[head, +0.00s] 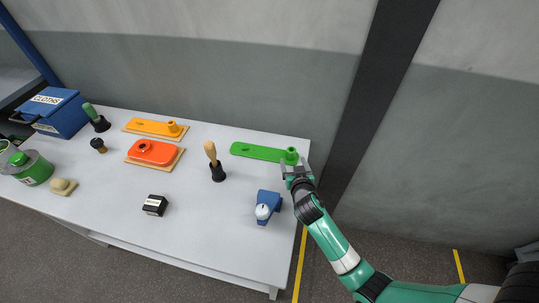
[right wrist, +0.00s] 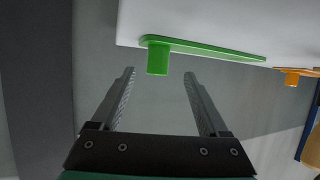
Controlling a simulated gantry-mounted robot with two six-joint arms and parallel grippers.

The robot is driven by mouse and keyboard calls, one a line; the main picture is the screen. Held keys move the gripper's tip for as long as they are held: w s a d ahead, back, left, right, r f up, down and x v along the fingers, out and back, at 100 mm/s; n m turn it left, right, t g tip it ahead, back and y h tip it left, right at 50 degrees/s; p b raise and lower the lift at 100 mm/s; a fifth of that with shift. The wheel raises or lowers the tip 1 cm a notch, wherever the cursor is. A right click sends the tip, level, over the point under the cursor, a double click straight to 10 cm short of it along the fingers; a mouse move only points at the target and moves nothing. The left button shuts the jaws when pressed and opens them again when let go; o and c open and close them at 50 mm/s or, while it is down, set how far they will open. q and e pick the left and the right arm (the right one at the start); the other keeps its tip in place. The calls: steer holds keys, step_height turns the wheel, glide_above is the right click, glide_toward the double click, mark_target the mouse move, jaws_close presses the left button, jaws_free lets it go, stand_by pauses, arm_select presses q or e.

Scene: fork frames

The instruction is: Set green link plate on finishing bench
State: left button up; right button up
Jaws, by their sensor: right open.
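The green link plate (head: 258,151) lies flat near the back right of the white bench (head: 235,240), its round upright boss at the right end. My right gripper (head: 296,169) is at the bench's right edge, just in front of the boss. In the right wrist view the plate (right wrist: 205,49) shows with its boss pointing down the picture. The open right gripper (right wrist: 160,72) has its two fingertips on either side of the boss's line, with a gap; the boss appears just beyond them, not clasped. My left gripper is not in view.
An orange plate (head: 150,127) and a red plate (head: 150,153) lie on wooden boards. A wood-handled brush (head: 212,155), a blue device with a white dial (head: 275,198), a black box (head: 155,205), a green tin (head: 36,172) and a blue cloths box (head: 68,118) also stand there. The front middle is clear.

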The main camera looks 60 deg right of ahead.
mark_target(292, 155)
steer(key=b+x, duration=0.1)
steer(key=x, duration=0.3)
steer(key=shift+w+d, duration=0.15)
steer(key=shift+d, duration=0.25)
jaws_close()
